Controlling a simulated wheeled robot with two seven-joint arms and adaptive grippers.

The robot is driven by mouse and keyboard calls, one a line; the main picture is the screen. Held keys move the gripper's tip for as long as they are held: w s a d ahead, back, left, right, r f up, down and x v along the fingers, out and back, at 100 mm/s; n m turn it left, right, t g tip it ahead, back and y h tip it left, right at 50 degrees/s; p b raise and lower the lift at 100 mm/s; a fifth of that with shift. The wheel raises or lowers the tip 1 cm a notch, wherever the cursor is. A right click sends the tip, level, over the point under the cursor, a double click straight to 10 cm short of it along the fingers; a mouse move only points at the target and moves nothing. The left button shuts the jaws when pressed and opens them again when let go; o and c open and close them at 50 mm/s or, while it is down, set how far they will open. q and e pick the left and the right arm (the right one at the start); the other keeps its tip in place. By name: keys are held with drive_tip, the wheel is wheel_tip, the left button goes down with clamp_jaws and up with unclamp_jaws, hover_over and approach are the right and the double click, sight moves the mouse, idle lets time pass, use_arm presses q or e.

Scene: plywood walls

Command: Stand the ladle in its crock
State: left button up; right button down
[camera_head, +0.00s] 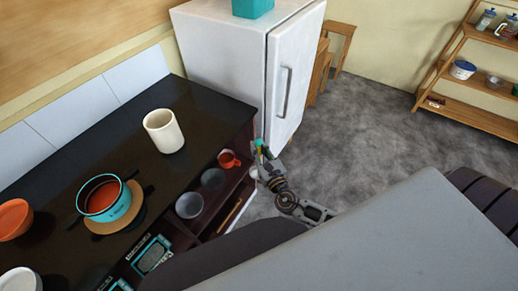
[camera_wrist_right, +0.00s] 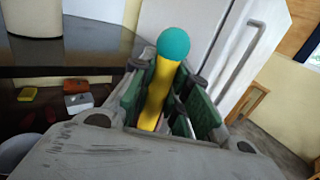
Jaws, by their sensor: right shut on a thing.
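The crock (camera_head: 163,132) is a cream-white cylinder standing upright on the dark counter, at the end near the fridge. Its lower part shows at the top left of the right wrist view (camera_wrist_right: 32,18). My right gripper (camera_head: 262,160) is off the counter's right edge, apart from the crock, and is shut on the ladle. In the right wrist view the ladle (camera_wrist_right: 158,88) shows a yellow handle with a teal ball end, sticking up between the fingers. The ladle's bowl is hidden. My left gripper is not in view.
A teal pot (camera_head: 118,207) sits on a round wooden board, beside an orange bowl (camera_head: 14,218). Open shelves under the counter hold grey bowls (camera_head: 190,206) and a red mug (camera_head: 229,159). A white fridge (camera_head: 288,85) stands behind. The counter around the crock is clear.

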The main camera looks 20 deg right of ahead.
drive_tip(key=shift+w+a+r, duration=0.2)
drive_tip(key=shift+a+r, duration=0.1)
drive_tip(key=shift+r, duration=0.15)
